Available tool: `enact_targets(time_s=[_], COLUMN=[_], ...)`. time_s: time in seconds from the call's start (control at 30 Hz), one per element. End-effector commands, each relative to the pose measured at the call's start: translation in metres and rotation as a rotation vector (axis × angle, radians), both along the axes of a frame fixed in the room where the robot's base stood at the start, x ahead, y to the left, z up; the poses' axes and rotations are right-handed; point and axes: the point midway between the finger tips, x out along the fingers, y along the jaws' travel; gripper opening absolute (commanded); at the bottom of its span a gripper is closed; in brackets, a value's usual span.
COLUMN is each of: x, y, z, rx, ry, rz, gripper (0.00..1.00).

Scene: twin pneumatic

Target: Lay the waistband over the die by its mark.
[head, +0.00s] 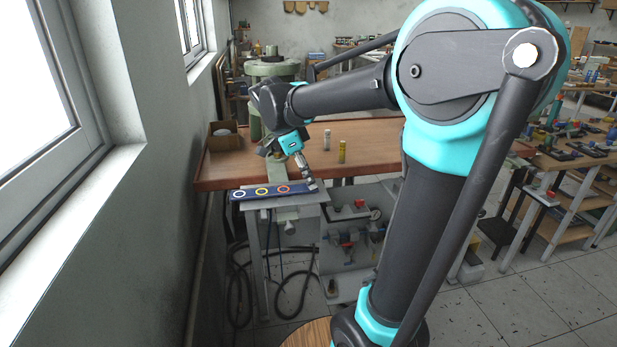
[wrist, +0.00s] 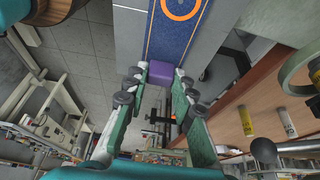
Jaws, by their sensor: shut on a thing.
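The waistband (head: 250,195) is a dark blue strip with white, yellow and orange rings. In the head view it lies across the grey machine top (head: 308,198). In the wrist view the blue band (wrist: 172,42) shows its orange ring (wrist: 182,4) at the top edge, with a purple end piece (wrist: 160,73) in line with it. My gripper (wrist: 161,76) has its fingertips on both sides of this purple end and is shut on it. In the head view my gripper (head: 313,184) is at the band's right end. I cannot make out the die or its mark.
A brown wooden bench (head: 370,140) stands behind the machine, with a white cylinder (head: 327,139) and a yellow cylinder (head: 342,152) on it. An open box (head: 225,136) is at its left. Hoses (head: 290,290) hang below. The wall and window are close on the left.

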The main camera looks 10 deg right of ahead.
Motion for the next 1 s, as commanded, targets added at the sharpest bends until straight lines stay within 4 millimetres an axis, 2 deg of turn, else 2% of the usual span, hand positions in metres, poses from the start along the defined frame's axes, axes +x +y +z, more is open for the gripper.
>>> enact_targets(time_s=[0.77,0.8,0.97,1.0], x=[0.0001,0.0001,0.0000,0.0000], y=[0.0000,0.0000,-0.0001,0.0000], z=[-0.0061,-0.0061,-0.0059,-0.0060], rx=[0.000,0.000,0.000,0.000], ry=[0.000,0.000,0.000,0.000], rz=[0.000,0.000,0.000,0.000], gripper=[0.00,0.29,0.48,0.49])
